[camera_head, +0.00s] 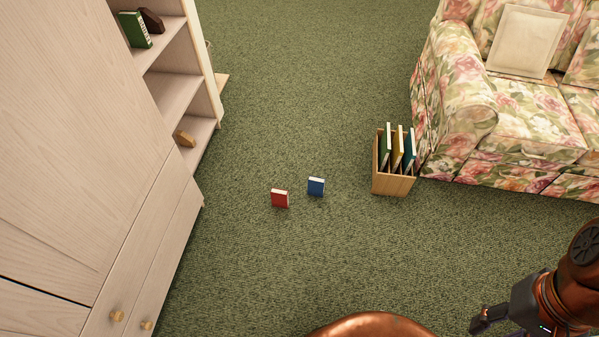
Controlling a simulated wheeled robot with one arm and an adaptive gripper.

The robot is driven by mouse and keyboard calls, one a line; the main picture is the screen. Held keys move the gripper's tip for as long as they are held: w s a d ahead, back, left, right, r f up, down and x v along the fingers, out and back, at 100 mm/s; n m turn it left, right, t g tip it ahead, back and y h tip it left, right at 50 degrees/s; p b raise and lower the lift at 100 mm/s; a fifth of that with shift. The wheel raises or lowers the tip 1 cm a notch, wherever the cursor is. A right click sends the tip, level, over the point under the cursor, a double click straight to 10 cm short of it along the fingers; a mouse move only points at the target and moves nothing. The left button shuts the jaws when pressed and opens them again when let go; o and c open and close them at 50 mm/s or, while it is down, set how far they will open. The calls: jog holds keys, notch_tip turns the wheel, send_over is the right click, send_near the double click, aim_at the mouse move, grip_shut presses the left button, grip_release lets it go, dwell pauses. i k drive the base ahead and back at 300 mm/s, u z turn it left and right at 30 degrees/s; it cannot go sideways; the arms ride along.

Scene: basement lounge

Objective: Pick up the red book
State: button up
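The red book (279,199) stands upright on the green carpet, left of the middle of the view. A blue book (316,187) stands just to its right and slightly farther back, with a small gap between them. My gripper (480,322) is at the lower right, well away from the red book and nearer to me. Only part of its dark end shows, and I cannot tell whether its fingers are apart.
A pale wooden cabinet (90,150) with open shelves fills the left side. A wooden box (394,184) holding several books stands beside a floral sofa (520,120) at the right. Open carpet (300,270) lies around the two standing books.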

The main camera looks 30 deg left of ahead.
aim_at(279, 197)
jog(key=i, duration=2.15)
jog(key=u, duration=3.95)
